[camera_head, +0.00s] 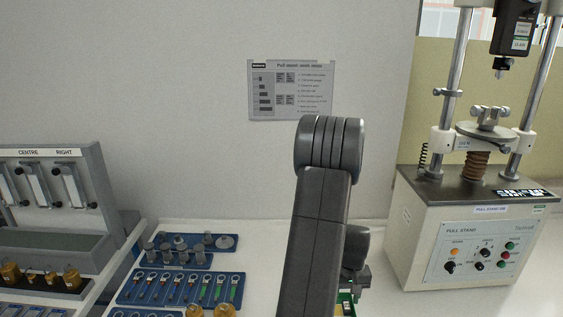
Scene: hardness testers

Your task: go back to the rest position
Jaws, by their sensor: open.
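My arm rises from the bottom middle of the head view, its dark grey link and rounded elbow standing in front of the wall and bench. Behind it, to the right, part of my wrist shows. My gripper (357,284) is just below that, over the bench, small and mostly hidden by my own arm link. It is open, and I see nothing held in it. No separate object belongs to this task.
A pull stand (470,235) with two steel columns is on the right. Blue trays (171,303) of fittings lie left of my arm. A grey rack (91,180) marked CENTRE and RIGHT stands far left. A printed sheet (291,92) hangs behind. White bench (262,240) is bare between trays and arm.

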